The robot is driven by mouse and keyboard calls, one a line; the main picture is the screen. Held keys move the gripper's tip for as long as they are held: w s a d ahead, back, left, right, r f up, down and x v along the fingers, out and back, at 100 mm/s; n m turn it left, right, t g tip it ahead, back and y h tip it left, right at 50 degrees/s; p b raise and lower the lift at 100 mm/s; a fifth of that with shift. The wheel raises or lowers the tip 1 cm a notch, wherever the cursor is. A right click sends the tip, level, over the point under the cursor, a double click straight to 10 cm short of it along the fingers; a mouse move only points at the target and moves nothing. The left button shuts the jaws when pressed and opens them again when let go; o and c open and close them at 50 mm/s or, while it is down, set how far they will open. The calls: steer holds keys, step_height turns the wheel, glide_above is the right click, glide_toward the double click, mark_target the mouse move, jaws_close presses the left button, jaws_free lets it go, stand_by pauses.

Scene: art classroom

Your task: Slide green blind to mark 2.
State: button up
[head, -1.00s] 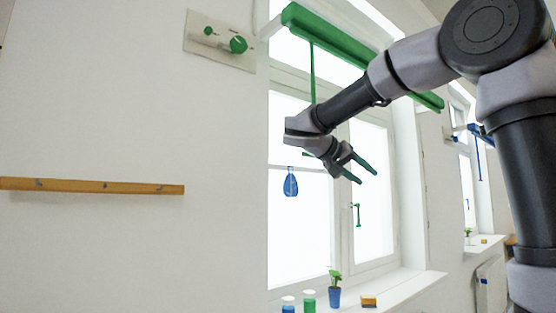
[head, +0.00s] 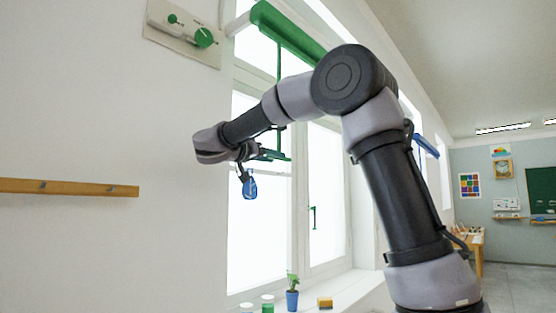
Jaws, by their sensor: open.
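The green blind (head: 290,30) is rolled up in a long tube along the top of the window. A thin green rod (head: 279,75) hangs straight down from it. My gripper (head: 262,165) is open, in front of the window near the lower end of the rod. I cannot tell whether it touches the rod, because dark green parts overlap there. A white wall plate (head: 155,31) with a large green knob (head: 204,37) and a small green knob (head: 172,19) is at the upper left. Its markings are too small to read.
A wooden rail (head: 68,187) is on the left wall. On the sill (head: 350,290) stand a potted plant (head: 292,290), green-lidded jars (head: 267,304) and a yellow sponge-like block (head: 325,302). A blue blind (head: 426,146) is further right.

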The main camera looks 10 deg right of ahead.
steer(key=shift+x, duration=1.6)
jaws_close()
